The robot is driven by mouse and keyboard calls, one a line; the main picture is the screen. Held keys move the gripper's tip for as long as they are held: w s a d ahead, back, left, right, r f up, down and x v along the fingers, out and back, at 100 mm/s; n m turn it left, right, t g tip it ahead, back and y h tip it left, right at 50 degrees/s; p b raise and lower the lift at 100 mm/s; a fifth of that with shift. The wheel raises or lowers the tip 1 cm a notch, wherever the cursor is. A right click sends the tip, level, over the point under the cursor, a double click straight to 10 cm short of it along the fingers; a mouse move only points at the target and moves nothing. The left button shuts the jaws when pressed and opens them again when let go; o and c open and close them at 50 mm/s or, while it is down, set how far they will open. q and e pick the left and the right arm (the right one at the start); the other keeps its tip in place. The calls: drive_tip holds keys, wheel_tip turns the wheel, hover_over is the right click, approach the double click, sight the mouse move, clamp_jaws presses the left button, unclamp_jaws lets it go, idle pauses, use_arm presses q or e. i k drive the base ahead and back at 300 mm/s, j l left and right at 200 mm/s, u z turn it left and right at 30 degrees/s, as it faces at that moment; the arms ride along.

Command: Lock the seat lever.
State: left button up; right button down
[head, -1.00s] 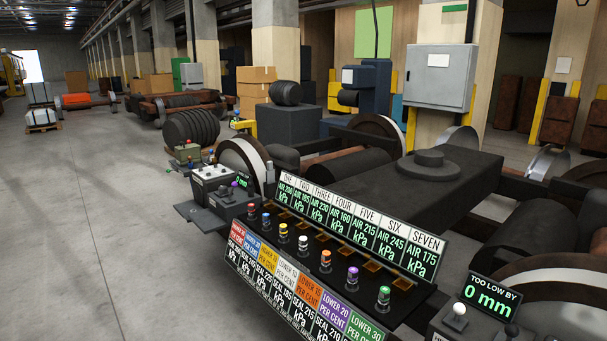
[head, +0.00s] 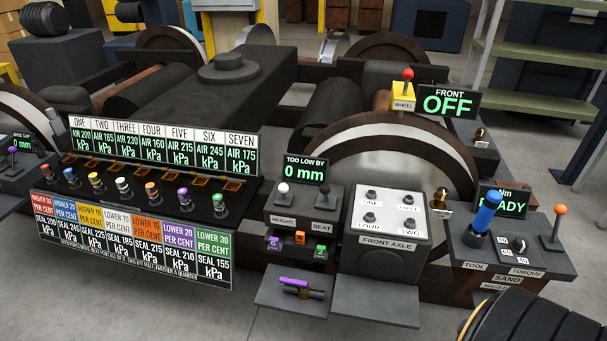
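The seat lever (head: 325,194) is a short dark lever with a black knob. It stands on the right half of a dark control box (head: 299,208), above the label SEAT. A white-knobbed height lever (head: 283,193) stands to its left above the label HEIGHT. Behind the box a display (head: 306,169) reads TOO LOW BY 0 mm. Whether the seat lever is locked cannot be told.
A panel of coloured-knob levers (head: 150,190) stands left. The FRONT AXLE box (head: 386,222) is close on the right. A shelf with a purple-handled piece (head: 294,283) juts out below. Farther right is a tool stand (head: 512,250) with a blue handle.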

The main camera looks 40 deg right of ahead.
sight(324, 188)
drive_tip(key=z, duration=1.3)
